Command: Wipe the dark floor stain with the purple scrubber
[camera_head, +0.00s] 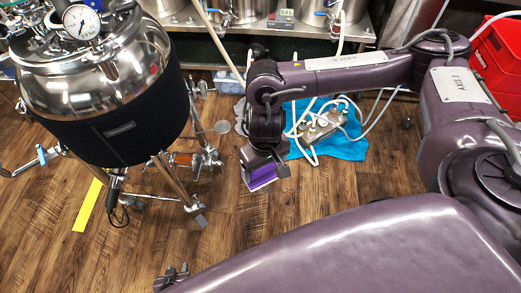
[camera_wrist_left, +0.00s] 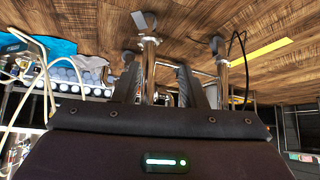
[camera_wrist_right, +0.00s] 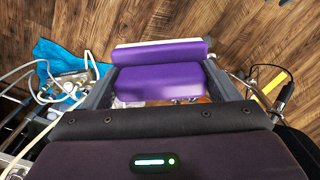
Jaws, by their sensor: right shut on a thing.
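The purple scrubber (camera_head: 262,177) has a purple pad with a pale edge and is above the wood floor in the middle of the head view. My right gripper (camera_head: 265,160) is shut on it; the scrubber (camera_wrist_right: 160,82) spans between both fingers in the right wrist view. My left gripper (camera_head: 172,276) is at the bottom of the head view. Its fingers (camera_wrist_left: 157,82) stand apart with nothing between them. I cannot make out a dark stain on the floor; the scrubber and arm hide part of the boards.
A steel vessel (camera_head: 105,85) on metal legs stands left of the scrubber. A blue cloth (camera_head: 345,145) with a metal manifold (camera_head: 322,125) and hoses lies behind right. A yellow strip (camera_head: 87,205) lies at left. A red crate (camera_head: 500,60) stands far right. Floor in front of the scrubber is clear.

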